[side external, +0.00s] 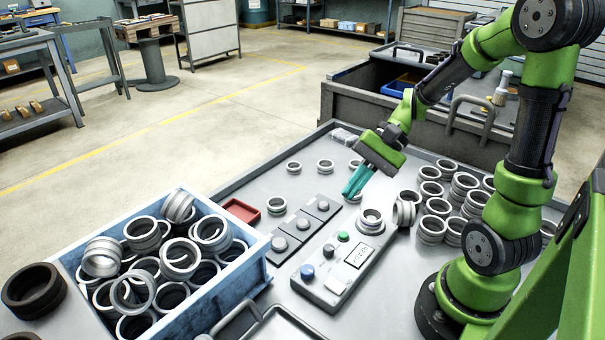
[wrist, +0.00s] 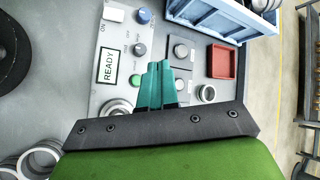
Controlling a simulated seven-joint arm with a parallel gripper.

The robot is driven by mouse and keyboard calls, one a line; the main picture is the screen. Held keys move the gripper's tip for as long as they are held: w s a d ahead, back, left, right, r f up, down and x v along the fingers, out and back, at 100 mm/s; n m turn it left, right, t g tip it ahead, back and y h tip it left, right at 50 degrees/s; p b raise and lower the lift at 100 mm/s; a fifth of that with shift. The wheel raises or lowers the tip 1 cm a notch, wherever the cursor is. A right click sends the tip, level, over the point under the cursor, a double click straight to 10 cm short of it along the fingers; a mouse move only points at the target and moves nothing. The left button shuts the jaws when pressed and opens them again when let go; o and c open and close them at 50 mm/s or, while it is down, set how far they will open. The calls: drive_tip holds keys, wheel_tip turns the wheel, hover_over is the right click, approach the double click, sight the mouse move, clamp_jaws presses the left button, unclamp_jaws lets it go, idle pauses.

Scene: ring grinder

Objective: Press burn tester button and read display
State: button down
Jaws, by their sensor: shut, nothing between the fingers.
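The burn tester is a light grey panel (side external: 322,283) on the bench. It carries a blue button (side external: 307,271), a dark knob (side external: 328,250), a green button (side external: 343,237), a display (side external: 357,255) and a metal ring (side external: 371,218) at its far end. In the wrist view the display (wrist: 108,65) reads READY, beside the green button (wrist: 137,81) and blue button (wrist: 143,16). My gripper (side external: 348,193) has teal fingers, shut and empty. It hangs above the bench near the tester's far end. In the wrist view the fingertips (wrist: 160,65) appear right of the green button.
A blue-white crate (side external: 262,248) full of rings stands at left. Several rings (side external: 431,229) stand at right. Dark rings (side external: 33,290) lie at far left.

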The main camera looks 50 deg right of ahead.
sight(348, 233)
drive_tip(key=shift+a+r, duration=0.15)
drive_tip(key=shift+r, duration=0.05)
drive_tip(key=shift+f, duration=4.45)
drive_tip(key=shift+f, duration=0.1)
drive_tip(key=shift+f, duration=0.3)
